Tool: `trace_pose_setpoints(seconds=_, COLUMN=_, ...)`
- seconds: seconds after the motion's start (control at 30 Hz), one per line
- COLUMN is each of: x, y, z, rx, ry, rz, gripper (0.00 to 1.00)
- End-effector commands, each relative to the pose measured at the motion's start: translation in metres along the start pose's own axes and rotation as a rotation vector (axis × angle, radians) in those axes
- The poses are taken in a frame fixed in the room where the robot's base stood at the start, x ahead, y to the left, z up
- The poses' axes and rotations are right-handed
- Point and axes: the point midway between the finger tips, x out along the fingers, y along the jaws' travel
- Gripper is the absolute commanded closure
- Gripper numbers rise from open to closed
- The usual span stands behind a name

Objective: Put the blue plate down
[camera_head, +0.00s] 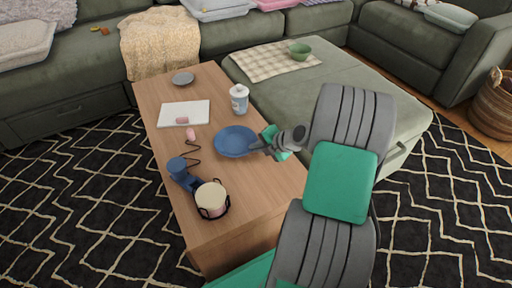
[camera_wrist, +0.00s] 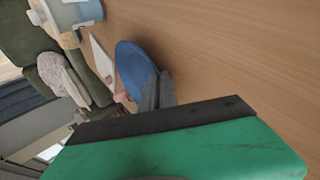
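The blue plate (camera_head: 235,141) is over the middle of the wooden coffee table (camera_head: 262,203), near its right side. My gripper (camera_head: 259,147) reaches in from the right in the head view, and its fingers are at the plate's right rim. In the wrist view the dark fingers (camera_wrist: 158,90) close on the rim of the blue plate (camera_wrist: 133,68), which is seen at a steep angle. I cannot tell whether the plate's underside touches the table. The rim between the fingers is partly hidden.
On the table are a white canister (camera_head: 239,99), white board (camera_head: 184,113), small grey dish (camera_head: 183,78), pink item (camera_head: 190,134), blue object (camera_head: 178,169) and candle in a black holder (camera_head: 211,197). The green sectional's chaise (camera_head: 338,96) adjoins right. Bare wood shows in front of the plate.

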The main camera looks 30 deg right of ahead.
Motion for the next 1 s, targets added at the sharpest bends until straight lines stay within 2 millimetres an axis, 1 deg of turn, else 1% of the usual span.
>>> trace_pose_setpoints(seconds=0.33, x=0.0049, y=-0.0052, z=0.0002, rx=0.0, ry=0.0, rz=0.001, gripper=1.0)
trace_pose_setpoints(seconds=0.4, x=0.0042, y=-0.0043, z=0.0002, rx=0.0, ry=0.0, rz=0.001, gripper=0.93)
trace_pose_setpoints(seconds=0.67, x=0.0042, y=-0.0052, z=0.0001, rx=0.001, ry=0.0, rz=-0.001, gripper=0.71)
trace_pose_setpoints(seconds=1.0, x=0.0045, y=-0.0083, z=0.0002, rx=0.005, ry=0.0, rz=-0.006, gripper=0.71)
